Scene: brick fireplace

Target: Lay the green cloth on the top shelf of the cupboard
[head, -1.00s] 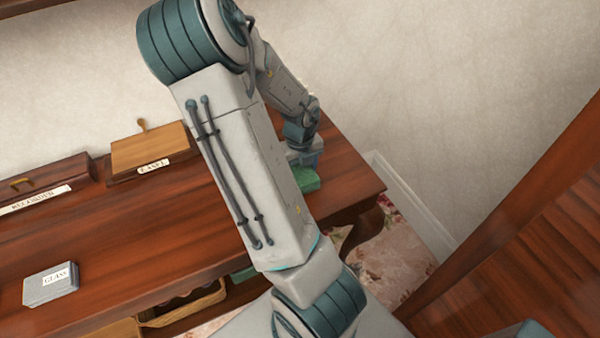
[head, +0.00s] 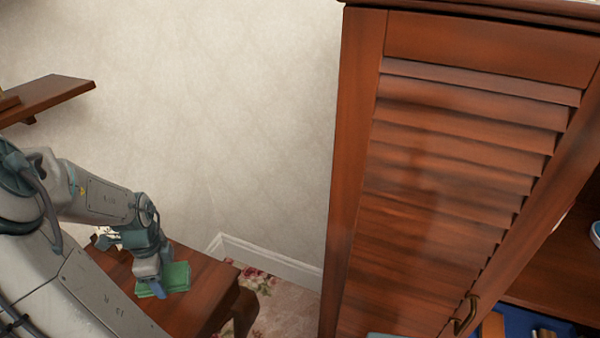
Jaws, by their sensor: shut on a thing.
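The folded green cloth (head: 178,278) is in my gripper (head: 158,284), at the right end of the wooden table, lower left in the head view. My gripper is shut on the cloth; whether the cloth still touches the table top, I cannot tell. The wooden cupboard (head: 350,170) stands at the right, with a louvred door (head: 455,150) and a brass handle (head: 465,315). Part of its inside shows to the right of the door, with a shelf (head: 550,265). The top shelf is not clearly seen.
The table (head: 205,310) fills the lower left. A wall shelf (head: 50,98) is at upper left. A blue tray (head: 520,322) with small items sits low in the cupboard. A gap of carpet (head: 285,305) lies between table and cupboard.

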